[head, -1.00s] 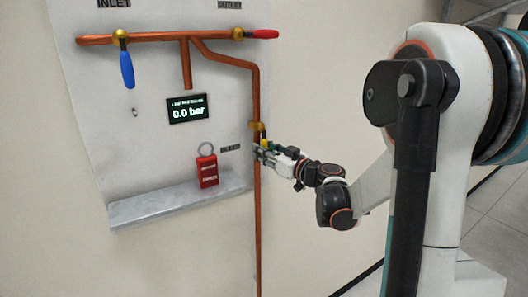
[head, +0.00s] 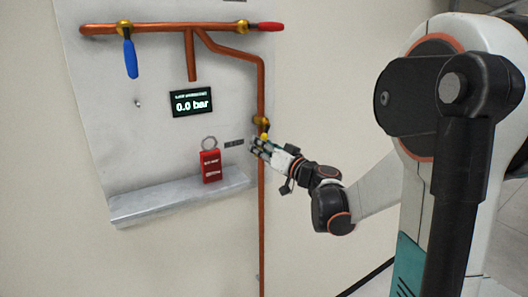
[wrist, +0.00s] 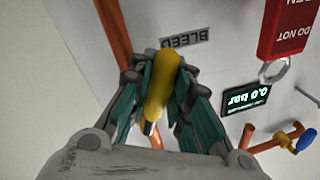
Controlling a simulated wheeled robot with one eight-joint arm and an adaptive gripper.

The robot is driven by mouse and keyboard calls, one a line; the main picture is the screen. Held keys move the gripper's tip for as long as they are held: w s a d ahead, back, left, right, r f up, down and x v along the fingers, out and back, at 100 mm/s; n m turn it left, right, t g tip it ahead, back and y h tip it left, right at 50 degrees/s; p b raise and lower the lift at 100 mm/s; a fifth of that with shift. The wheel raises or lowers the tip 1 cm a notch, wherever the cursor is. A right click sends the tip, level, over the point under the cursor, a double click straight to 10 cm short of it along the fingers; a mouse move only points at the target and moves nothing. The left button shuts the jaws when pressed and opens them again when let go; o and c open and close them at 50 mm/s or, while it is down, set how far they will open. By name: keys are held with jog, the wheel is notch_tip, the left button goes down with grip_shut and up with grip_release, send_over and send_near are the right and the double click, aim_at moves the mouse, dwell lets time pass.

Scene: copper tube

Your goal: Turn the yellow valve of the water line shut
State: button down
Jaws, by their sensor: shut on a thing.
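The yellow valve (head: 262,125) sits on the vertical copper pipe, right of the BLEED label. Its yellow handle (wrist: 161,82) shows in the wrist view between the green-grey finger pads, at an angle to the pipe. My gripper (head: 256,147) is just below the valve, its fingertips reaching across the pipe to its left side. In the wrist view my gripper (wrist: 158,92) is closed on the handle from both sides. The fingers hide most of the handle in the head view.
A blue lever (head: 130,58) hangs down at INLET, and a red lever (head: 268,26) lies along the top pipe at OUTLET. The display (head: 192,103) reads 0.0 bar. A red padlock (head: 210,166) stands on the grey shelf (head: 150,209), left of my gripper.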

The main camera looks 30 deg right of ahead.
jog(key=a+m, duration=0.1)
jog(key=m, duration=0.1)
jog(key=a+r+m+b, duration=0.1)
jog(key=m, duration=0.1)
jog(key=shift+s+t+h, duration=0.1)
jog(key=shift+t+h, duration=0.2)
jog(key=shift+t, duration=0.1)
jog(key=shift+a+r+m+t+h, duration=0.15)
jog(key=shift+a+r+m+h, duration=0.5)
jog(key=shift+m, duration=1.2)
jog(key=shift+r+m+t+h, duration=0.1)
jog(key=shift+r+m+h, duration=0.1)
jog(key=shift+r+m, duration=1.3)
jog(key=shift+a+r+m+t+h, duration=0.15)
jog(key=shift+a+r+m+h, duration=0.25)
jog(key=shift+m, duration=1.85)
jog(key=shift+d, duration=0.1)
jog(key=c, duration=1.5)
grip_release()
jog(key=shift+s+r, duration=0.1)
jog(key=shift+o, duration=0.2)
jog(key=shift+p, duration=0.3)
